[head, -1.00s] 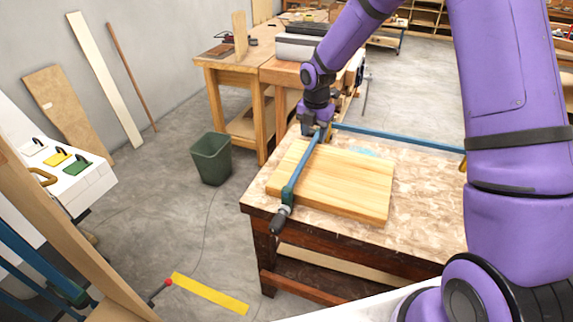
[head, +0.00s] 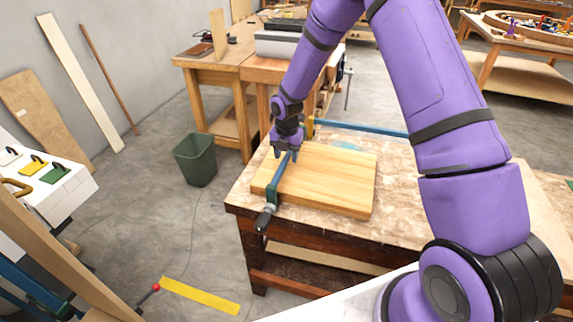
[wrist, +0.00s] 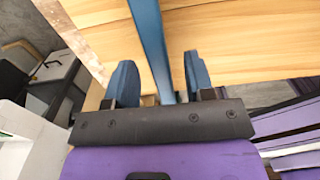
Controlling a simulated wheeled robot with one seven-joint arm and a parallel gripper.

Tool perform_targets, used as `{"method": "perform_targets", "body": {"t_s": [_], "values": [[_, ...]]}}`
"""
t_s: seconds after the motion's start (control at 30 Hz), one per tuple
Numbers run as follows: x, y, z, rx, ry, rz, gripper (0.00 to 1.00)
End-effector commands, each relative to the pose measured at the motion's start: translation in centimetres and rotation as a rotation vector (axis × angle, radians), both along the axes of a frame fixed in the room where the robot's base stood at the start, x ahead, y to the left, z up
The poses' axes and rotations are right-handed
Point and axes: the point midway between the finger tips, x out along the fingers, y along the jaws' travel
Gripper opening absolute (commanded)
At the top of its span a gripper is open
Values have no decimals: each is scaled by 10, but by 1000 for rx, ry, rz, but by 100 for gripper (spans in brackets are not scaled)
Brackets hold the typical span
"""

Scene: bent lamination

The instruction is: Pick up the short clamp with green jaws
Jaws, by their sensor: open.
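The short clamp with green jaws (head: 273,194) lies across the left part of the wooden board. It has a blue bar, a green jaw at the near board edge and a dark handle (head: 264,217) sticking out past that edge. My gripper (head: 286,153) is low over the board at the far part of the bar. In the wrist view the blue bar (wrist: 151,40) runs between the two blue fingers of my open gripper (wrist: 159,78), with a gap on each side. The far jaw of this clamp is hidden by my gripper.
The board (head: 330,180) lies on the workbench (head: 399,215). A longer blue-barred clamp (head: 360,129) with a yellow jaw lies behind the board. A green bin (head: 195,160) stands on the floor to the left. Another bench (head: 215,70) stands behind.

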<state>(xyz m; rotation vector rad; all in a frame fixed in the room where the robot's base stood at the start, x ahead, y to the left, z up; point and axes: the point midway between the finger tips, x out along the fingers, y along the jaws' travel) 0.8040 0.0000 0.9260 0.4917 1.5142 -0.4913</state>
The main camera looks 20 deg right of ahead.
Motion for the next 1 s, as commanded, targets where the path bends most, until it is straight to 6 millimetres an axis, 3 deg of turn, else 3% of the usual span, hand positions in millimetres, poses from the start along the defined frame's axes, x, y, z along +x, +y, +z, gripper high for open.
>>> {"method": "perform_targets", "body": {"t_s": [0.2, 0.43, 0.67, 1.0], "values": [[0, 0, -28, -1, 1, -1, 49], [0, 0, -30, -1, -1, -1, 49], [0, 0, -30, 0, 0, -1, 0], [0, 0, -27, 0, -1, -1, 0]]}}
